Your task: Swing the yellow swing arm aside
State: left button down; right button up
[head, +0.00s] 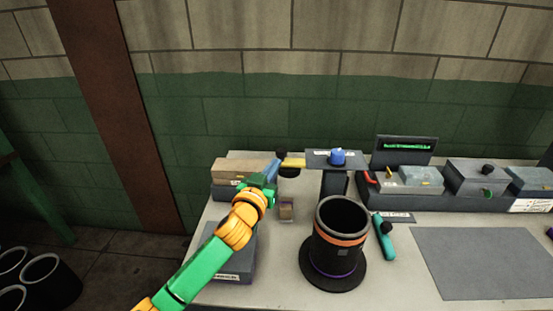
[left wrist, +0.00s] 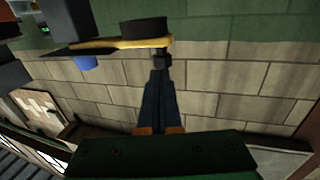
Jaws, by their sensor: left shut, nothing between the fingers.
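The yellow swing arm (head: 293,162) shows as a short bar at the back of the bench, left of a dark plate with a blue knob (head: 338,157). In the left wrist view the swing arm (left wrist: 120,44) is a yellow strip across the top, with a dark round part (left wrist: 146,29) at its right end. My left gripper (head: 274,167) is at the left end of the swing arm. Its fingers (left wrist: 162,62) are shut and empty, with their tips close to that end; I cannot tell whether they touch it. My right gripper is not in view.
A black cylinder (head: 340,232) on a round base stands in front. A teal tool (head: 383,237) lies beside it. Grey boxes (head: 478,172) line the back right. A grey mat (head: 475,262) lies bare at right. The wall is close behind.

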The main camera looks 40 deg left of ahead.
aim_at(277, 154)
pick_arm(q)
jog(key=shift+a+x, duration=0.2)
jog(key=shift+x, duration=1.15)
jog(key=shift+s+f, duration=0.1)
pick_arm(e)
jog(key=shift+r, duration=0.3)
pick_arm(q)
jog(key=shift+d, duration=0.15)
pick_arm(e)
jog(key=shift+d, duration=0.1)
pick_arm(q)
jog(key=shift+w+a, duration=0.9)
jog(key=shift+w, duration=0.1)
jog(key=shift+s, duration=0.15)
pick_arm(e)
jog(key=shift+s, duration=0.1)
